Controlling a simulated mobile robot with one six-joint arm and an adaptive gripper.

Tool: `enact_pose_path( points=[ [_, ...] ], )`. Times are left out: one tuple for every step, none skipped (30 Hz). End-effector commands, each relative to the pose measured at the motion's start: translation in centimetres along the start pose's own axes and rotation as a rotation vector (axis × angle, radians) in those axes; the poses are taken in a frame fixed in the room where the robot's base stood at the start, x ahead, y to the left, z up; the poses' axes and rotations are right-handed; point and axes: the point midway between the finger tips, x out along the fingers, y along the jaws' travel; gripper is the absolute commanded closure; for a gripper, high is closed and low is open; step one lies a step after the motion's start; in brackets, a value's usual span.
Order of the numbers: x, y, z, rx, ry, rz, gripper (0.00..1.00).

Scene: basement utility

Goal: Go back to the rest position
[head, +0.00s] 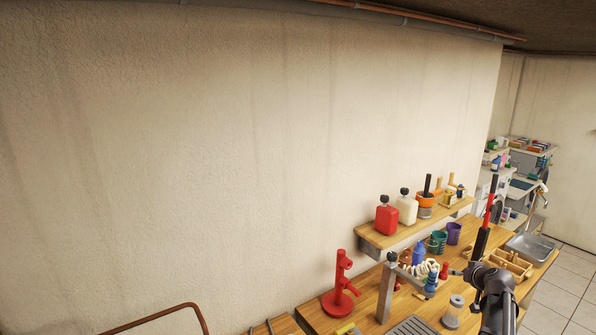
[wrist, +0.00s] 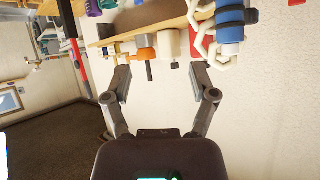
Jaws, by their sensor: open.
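My gripper (wrist: 160,76) is open in the wrist view, with its two fingers spread wide and nothing between them. The shelf items show upside down beyond the fingers, apart from them. In the head view my arm reaches up at the lower right, over the wooden workbench (head: 537,267); the fingers are hard to make out there.
A wooden shelf (head: 388,238) on the wall holds a red bottle (head: 386,221), a cream bottle (head: 407,210) and an orange container (head: 426,200). A red stand (head: 340,300), blue bottle (head: 418,254) and metal tray (head: 530,247) are on the bench. The wall above is clear.

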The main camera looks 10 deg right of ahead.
Motion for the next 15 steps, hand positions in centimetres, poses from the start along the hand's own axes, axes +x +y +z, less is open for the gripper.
enact_pose_path(
  points=[
    [0.1, -2.0, 0.5, -0.003, -0.025, -0.024, 0.26],
    [0.3, -3.1, 0.9, -0.006, -0.043, -0.037, 0.26],
    [0.5, -4.7, 1.4, -0.007, -0.070, -0.056, 0.26],
    [0.6, -6.0, 1.8, -0.011, -0.092, -0.071, 0.26],
    [0.6, -7.2, 2.2, -0.011, -0.113, -0.085, 0.26],
    [0.7, -8.8, 2.8, -0.015, -0.144, -0.102, 0.26],
    [0.7, -9.9, 3.2, -0.017, -0.165, -0.114, 0.26],
    [0.7, -11.1, 3.6, -0.018, -0.188, -0.126, 0.26],
    [0.7, -12.6, 4.2, -0.021, -0.218, -0.140, 0.26],
    [0.7, -13.7, 4.7, -0.024, -0.240, -0.149, 0.26],
    [0.6, -14.8, 5.2, -0.026, -0.264, -0.158, 0.26],
    [0.4, -16.2, 5.8, -0.030, -0.294, -0.170, 0.26],
    [0.3, -17.2, 6.3, -0.032, -0.318, -0.177, 0.26],
    [0.2, -18.2, 6.8, -0.035, -0.340, -0.184, 0.26],
    [-0.1, -19.5, 7.5, -0.039, -0.372, -0.191, 0.26]
  ],
)
